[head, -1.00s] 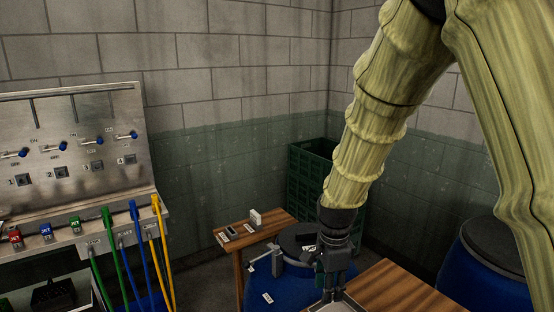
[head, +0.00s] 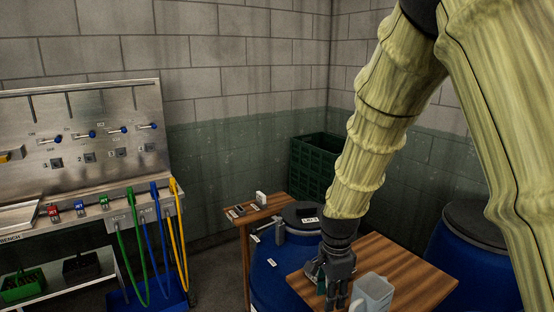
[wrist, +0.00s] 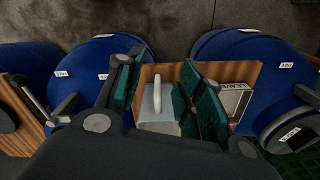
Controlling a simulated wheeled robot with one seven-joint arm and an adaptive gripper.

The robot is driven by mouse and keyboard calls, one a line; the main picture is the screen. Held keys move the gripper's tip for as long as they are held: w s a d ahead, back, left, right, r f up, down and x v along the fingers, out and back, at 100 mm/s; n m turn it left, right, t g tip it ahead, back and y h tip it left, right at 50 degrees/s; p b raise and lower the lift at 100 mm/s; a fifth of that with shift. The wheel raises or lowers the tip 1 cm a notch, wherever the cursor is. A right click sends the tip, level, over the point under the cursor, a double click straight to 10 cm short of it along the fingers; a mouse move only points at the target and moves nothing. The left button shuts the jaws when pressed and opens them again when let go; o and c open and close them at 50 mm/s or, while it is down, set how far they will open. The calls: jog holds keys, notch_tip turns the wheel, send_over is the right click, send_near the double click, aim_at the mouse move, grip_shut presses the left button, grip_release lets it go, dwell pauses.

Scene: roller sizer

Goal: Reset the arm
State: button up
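My arm, in a pale yellow-green sleeve, comes down from the top right in the head view. My gripper (head: 336,296) points down over a wooden table (head: 420,285). In the wrist view my gripper (wrist: 162,88) has its dark fingers with green pads spread apart, with nothing held between them. A pale translucent container (head: 373,291) stands on the table just right of the gripper in the head view. In the wrist view the container (wrist: 157,122), with a white upright piece above it, shows behind the gap between the fingers.
A tray marked LEAVE (wrist: 235,100) lies on the table. Blue drums (head: 270,278) (head: 470,265) stand on both sides of the table. A small side table (head: 262,210), a green crate (head: 314,165) and a steel bench with coloured hoses (head: 120,200) are further off.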

jog(key=s+d+f+n, duration=0.2)
jog(key=s+f, duration=0.2)
jog(key=f, duration=0.4)
jog(key=s+d+f+n, duration=0.25)
jog(key=s+f, duration=0.25)
jog(key=f, duration=0.4)
jog(key=s+d+f+n, duration=0.1)
jog(key=s+f+n, duration=0.25)
jog(key=f, duration=0.45)
jog(key=s+d+f+n, duration=0.1)
jog(key=s+f+n, duration=0.1)
jog(key=s+f, duration=0.2)
jog(key=s+d+f+n+b, duration=0.1)
jog(key=s+f, duration=0.3)
jog(key=s, duration=0.6)
jog(key=s+d+f+n, duration=0.2)
jog(key=s+f+n, duration=0.1)
jog(key=s, duration=0.4)
jog(key=shift+f+n, duration=0.4)
jog(key=shift+f, duration=0.05)
jog(key=shift+w, duration=0.1)
